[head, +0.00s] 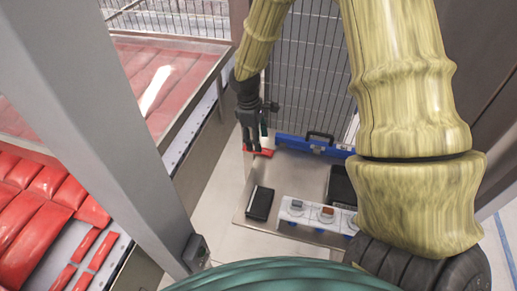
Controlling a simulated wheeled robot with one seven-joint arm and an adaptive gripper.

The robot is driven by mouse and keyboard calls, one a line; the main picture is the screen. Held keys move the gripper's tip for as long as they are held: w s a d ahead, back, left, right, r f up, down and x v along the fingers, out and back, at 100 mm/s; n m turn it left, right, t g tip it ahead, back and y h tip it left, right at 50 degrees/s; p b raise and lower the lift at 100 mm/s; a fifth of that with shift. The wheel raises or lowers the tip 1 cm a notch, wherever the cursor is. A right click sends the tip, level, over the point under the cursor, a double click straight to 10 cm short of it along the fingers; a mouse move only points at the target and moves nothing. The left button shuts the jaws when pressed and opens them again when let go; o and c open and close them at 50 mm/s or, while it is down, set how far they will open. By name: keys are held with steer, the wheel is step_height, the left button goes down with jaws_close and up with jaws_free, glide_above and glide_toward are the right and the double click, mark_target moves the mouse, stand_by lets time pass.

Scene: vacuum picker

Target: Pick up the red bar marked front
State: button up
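My gripper (252,149) is dark and points down at the end of my yellow arm, in the upper middle of the head view. Its fingertips are close to a small red piece (265,153), which may be the red bar. A white part stands right behind the red piece. No "front" marking is legible at this size. My fingers partly cover the area, so I cannot tell whether they touch the red piece or are around it.
A grey table (240,217) carries a black box (259,203), a white switch panel (303,209) and a blue case (301,144). A wire fence (312,70) stands behind. Red padded trays (45,205) lie left, beyond a grey post (103,125).

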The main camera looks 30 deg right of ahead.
steer(key=shift+d+f+p, duration=0.1)
steer(key=shift+f+p, duration=0.55)
steer(key=shift+f, duration=1.35)
steer(key=shift+c, duration=0.2)
steer(key=shift+s, duration=0.1)
steer(key=c, duration=1)
